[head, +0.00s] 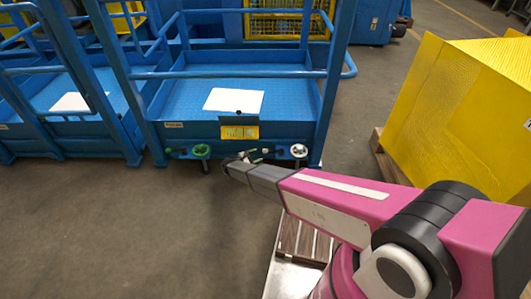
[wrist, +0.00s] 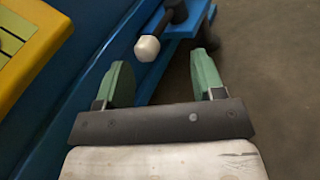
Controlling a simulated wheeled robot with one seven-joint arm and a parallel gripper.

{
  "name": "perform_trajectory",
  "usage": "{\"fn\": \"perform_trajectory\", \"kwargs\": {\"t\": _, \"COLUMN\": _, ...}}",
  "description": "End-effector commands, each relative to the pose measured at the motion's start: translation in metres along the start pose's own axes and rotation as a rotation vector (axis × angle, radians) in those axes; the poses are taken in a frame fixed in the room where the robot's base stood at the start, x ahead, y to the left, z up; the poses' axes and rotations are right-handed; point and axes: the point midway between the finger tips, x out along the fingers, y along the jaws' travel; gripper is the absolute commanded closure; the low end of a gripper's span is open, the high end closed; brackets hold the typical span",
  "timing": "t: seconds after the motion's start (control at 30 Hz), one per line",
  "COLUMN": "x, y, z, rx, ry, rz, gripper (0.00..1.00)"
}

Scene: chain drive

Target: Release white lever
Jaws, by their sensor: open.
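A white knob (wrist: 147,48) on a dark rod, which looks like the white lever, shows in the wrist view. It is beyond my gripper (wrist: 162,62), toward the left finger, and neither finger visibly touches it. The two green fingers are spread apart with nothing between them. I cannot tell which white fitting there matches the knob.
A yellow label plate (head: 240,132) is on the cart front, and a white sheet (head: 233,100) lies on its deck. A large yellow box (head: 470,105) stands at the right. Another blue cart (head: 65,125) is at the left. The floor (head: 120,225) in front is clear.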

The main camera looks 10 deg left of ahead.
Motion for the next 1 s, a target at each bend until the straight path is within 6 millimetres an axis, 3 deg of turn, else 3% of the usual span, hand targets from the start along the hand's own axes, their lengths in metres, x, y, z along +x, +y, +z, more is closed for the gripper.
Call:
{"fn": "perform_trajectory", "kwargs": {"t": 0.03, "x": -0.012, "y": 0.006, "z": -0.013, "rx": -0.017, "ry": -0.017, "rz": 0.03, "gripper": 0.38}}
{"fn": "perform_trajectory", "kwargs": {"t": 0.1, "x": -0.023, "y": 0.009, "z": -0.021, "rx": -0.035, "ry": -0.035, "rz": 0.06, "gripper": 0.38}}
{"fn": "perform_trajectory", "kwargs": {"t": 0.27, "x": -0.026, "y": 0.011, "z": -0.026, "rx": -0.05, "ry": -0.05, "rz": 0.084, "gripper": 0.38}}
{"fn": "perform_trajectory", "kwargs": {"t": 0.73, "x": 0.05, "y": 0.017, "z": -0.021, "rx": -0.048, "ry": -0.049, "rz": 0.081, "gripper": 0.38}}
{"fn": "perform_trajectory", "kwargs": {"t": 1.0, "x": 0.074, "y": 0.02, "z": -0.02, "rx": -0.048, "ry": -0.048, "rz": 0.082, "gripper": 0.38}}
